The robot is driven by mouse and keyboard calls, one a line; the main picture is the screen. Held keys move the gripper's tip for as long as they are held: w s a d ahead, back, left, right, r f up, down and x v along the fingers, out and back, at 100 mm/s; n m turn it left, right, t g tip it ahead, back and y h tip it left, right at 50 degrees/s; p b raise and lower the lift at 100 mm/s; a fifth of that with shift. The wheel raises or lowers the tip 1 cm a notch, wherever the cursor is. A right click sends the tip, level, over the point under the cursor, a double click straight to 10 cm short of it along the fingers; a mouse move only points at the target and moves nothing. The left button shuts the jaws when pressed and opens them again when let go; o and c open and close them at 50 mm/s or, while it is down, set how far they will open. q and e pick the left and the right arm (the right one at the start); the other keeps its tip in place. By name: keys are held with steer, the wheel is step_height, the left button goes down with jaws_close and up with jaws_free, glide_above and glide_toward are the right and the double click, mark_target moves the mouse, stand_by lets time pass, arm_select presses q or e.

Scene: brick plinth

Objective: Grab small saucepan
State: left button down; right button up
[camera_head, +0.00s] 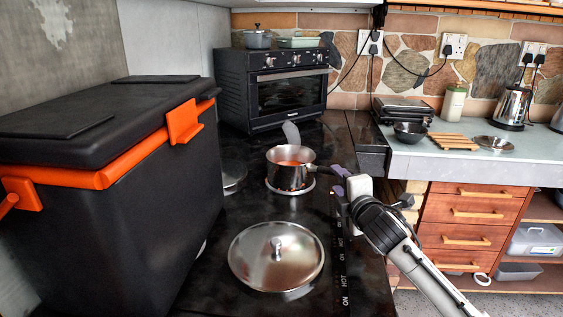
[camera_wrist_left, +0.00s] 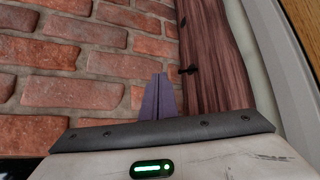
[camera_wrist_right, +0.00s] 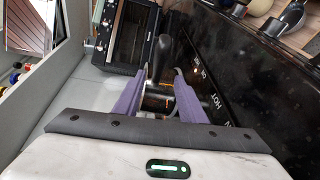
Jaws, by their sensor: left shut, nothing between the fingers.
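The small steel saucepan (camera_head: 288,178) stands on the black hob with something orange-red inside. Its dark handle points right, toward my right gripper (camera_head: 340,183). In the right wrist view the purple fingers of my right gripper (camera_wrist_right: 157,100) are apart, with the dark handle (camera_wrist_right: 158,58) showing in the gap between them. Whether either finger touches it I cannot tell. My left gripper (camera_wrist_left: 158,97) shows only in the left wrist view, shut and empty in front of a brick wall.
A steel lid (camera_head: 262,262) lies on the hob in front of the saucepan. A large black-and-orange cooler box (camera_head: 150,220) stands at the left. A black oven (camera_head: 240,85) stands behind. A pale counter (camera_head: 430,155) with a dark bowl (camera_head: 410,132) is at the right.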

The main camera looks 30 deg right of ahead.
mark_target(312, 171)
steer(key=x, duration=0.3)
steer(key=shift+w+r, duration=0.2)
steer(key=shift+w, duration=0.05)
steer(key=shift+x, duration=3.5)
steer(key=shift+c, duration=0.3)
jaws_close()
steer(key=shift+r, duration=0.15)
